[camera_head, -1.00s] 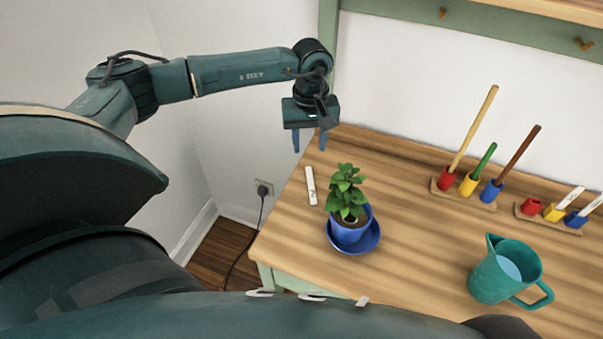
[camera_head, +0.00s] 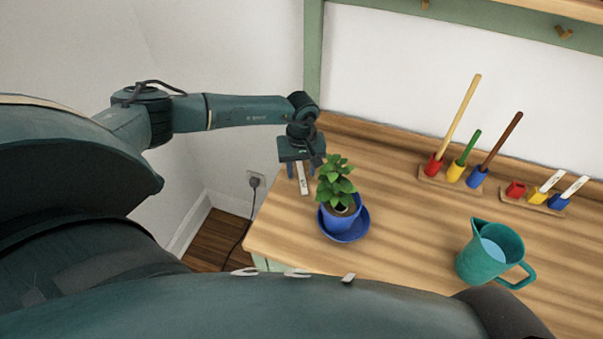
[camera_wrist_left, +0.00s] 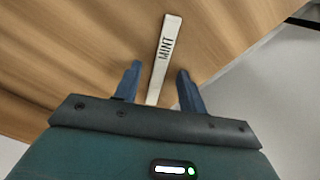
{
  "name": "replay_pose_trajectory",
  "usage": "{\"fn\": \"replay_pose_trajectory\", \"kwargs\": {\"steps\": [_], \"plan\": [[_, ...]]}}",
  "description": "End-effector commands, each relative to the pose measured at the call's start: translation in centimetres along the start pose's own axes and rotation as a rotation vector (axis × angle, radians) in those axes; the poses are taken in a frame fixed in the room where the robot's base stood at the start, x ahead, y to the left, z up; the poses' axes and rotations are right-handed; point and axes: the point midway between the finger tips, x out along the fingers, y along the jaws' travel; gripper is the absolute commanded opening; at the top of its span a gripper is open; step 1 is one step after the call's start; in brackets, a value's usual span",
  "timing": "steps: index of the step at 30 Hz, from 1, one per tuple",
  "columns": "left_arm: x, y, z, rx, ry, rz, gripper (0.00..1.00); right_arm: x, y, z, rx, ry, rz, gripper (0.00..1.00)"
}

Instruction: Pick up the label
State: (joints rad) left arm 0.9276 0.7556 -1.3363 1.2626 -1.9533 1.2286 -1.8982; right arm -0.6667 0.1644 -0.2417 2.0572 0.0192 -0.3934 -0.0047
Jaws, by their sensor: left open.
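The label (camera_head: 302,180) is a thin white strip lying on the wooden table near its left edge, left of the potted plant. In the left wrist view the label (camera_wrist_left: 163,58) reads "MINT", and its near end lies between my blue fingertips. My left gripper (camera_head: 301,172) is open above the label, pointing down, with one finger to each side of it. It also shows in the left wrist view (camera_wrist_left: 157,78). I cannot tell how far the fingertips are above the table. My right gripper is not in view.
A green plant in a blue pot (camera_head: 342,215) on a blue saucer (camera_head: 358,230) stands close to the right of the label. A teal jug (camera_head: 484,258) is at the right. Wooden stands hold colored blocks and sticks (camera_head: 458,167) at the back. The table's middle is clear.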

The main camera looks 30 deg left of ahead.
Motion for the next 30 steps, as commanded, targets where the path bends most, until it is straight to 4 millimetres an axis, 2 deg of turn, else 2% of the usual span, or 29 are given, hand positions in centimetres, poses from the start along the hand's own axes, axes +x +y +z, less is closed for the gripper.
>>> {"fn": "replay_pose_trajectory", "kwargs": {"steps": [6, 21, 30], "plan": [[0.07, 0.04, 0.0, 0.001, 0.001, 0.001, 0.41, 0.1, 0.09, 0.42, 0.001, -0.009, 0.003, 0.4], [0.02, 0.03, -0.02, 0.0, 0.001, 0.001, 0.0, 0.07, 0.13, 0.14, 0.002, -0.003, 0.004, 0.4], [-0.05, 0.03, -0.03, 0.0, 0.001, 0.001, 0.0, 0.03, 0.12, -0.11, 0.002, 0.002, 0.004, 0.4]]}}
